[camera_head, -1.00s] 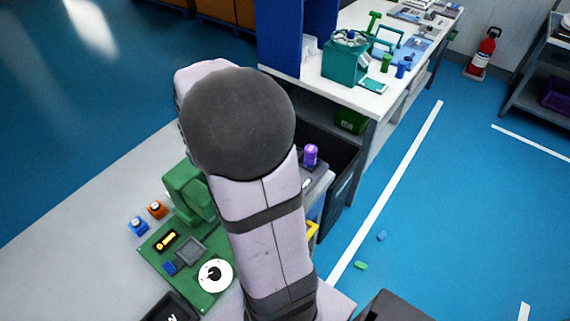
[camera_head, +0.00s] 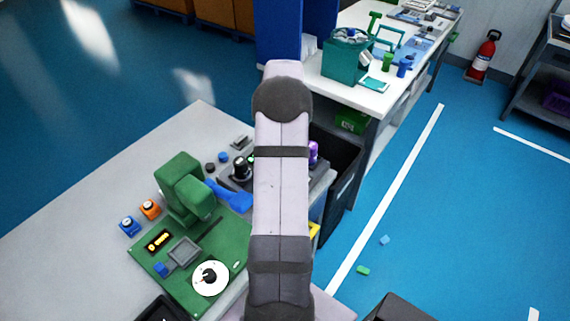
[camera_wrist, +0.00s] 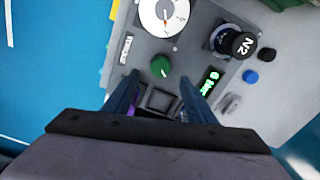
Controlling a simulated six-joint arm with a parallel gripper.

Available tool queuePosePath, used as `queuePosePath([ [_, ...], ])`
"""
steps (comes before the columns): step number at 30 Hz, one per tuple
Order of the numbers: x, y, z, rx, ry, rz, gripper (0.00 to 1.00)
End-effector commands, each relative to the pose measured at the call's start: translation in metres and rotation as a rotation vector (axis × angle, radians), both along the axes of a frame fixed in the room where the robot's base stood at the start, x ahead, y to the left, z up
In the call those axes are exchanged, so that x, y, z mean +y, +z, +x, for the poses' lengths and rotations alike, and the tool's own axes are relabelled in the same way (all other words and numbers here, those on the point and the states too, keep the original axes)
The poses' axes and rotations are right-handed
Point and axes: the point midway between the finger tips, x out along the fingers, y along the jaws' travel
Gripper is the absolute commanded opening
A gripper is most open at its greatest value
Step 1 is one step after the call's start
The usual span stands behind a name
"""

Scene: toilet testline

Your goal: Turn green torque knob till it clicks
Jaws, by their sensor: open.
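A green knob (camera_wrist: 160,66) sits on a grey panel (camera_wrist: 190,40) in the wrist view, below a white round gauge (camera_wrist: 163,15). My gripper (camera_wrist: 160,77) is open and empty, with its two dark blue fingers spread on either side of and just below the knob in the picture. I cannot tell the height of the fingertips above the panel. In the head view my arm covers the green knob and my gripper.
A black N2 knob (camera_wrist: 236,42) and a small lit green display (camera_wrist: 210,80) stand right of the green knob. In the head view, a green press (camera_head: 184,185) with a white dial (camera_head: 210,278) stands left of my arm. A purple knob (camera_head: 313,152) shows at its right.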

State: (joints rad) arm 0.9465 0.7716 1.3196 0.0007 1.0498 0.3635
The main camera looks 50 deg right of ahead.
Motion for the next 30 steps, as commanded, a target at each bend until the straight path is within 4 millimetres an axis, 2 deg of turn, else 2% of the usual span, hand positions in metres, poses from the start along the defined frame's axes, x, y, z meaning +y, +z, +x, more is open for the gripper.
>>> queuePosePath([
  [16,0.001,-0.06,0.0,0.003,0.0,0.002,0.51],
  [21,0.001,-0.069,0.0,0.001,0.0,0.001,0.51],
  [29,0.001,-0.071,0.0,0.001,0.0,0.0,0.51],
  [30,0.001,-0.071,0.0,0.001,0.0,0.0,0.47],
])
